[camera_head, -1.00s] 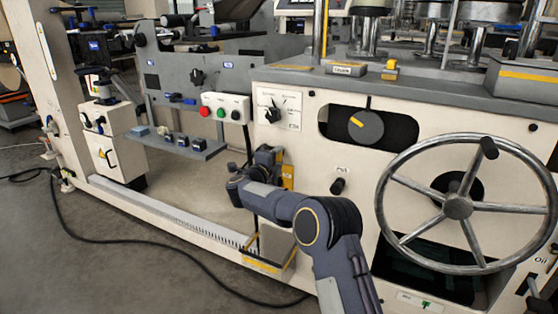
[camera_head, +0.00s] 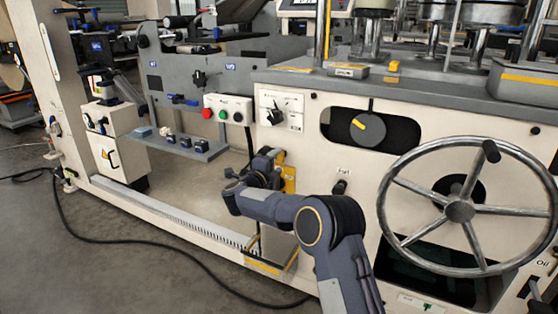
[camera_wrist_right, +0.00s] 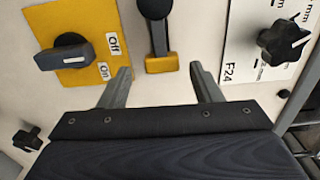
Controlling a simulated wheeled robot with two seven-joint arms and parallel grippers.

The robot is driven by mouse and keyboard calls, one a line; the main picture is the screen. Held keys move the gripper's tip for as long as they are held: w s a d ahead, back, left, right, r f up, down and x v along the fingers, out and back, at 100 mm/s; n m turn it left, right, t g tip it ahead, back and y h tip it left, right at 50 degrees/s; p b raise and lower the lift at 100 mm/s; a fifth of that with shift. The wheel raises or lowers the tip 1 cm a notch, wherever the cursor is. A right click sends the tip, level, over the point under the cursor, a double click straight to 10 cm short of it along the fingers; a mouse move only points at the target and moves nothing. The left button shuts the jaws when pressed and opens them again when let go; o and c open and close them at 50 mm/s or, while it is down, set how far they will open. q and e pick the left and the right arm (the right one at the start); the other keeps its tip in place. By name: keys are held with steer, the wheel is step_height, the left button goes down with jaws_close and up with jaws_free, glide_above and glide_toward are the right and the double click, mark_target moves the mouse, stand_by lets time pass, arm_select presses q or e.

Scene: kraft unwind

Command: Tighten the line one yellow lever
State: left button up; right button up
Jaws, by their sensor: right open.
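In the right wrist view, a dark, round-ended handle with a yellow block (camera_wrist_right: 162,64) at its lower end sits on the cream panel. I take this to be the yellow lever; its label is not visible. My right gripper (camera_wrist_right: 161,70) is open, one finger on either side of the yellow block, with gaps showing and nothing held. In the head view my right arm reaches to the front panel beside a yellow plate (camera_head: 290,178); its fingers and the lever cannot be made out there. My left gripper is not in view.
In the wrist view, a yellow on/off plate (camera_wrist_right: 90,72) with a dark knob is at left, and a black star knob (camera_wrist_right: 284,42) on a white scale plate at right. In the head view, a large handwheel (camera_head: 460,210) stands right of my arm. A black cable (camera_head: 150,243) crosses the floor.

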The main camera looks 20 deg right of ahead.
steer(key=p+v, duration=0.1)
steer(key=v, duration=0.4)
steer(key=shift+s+a, duration=0.15)
steer(key=shift+s, duration=0.05)
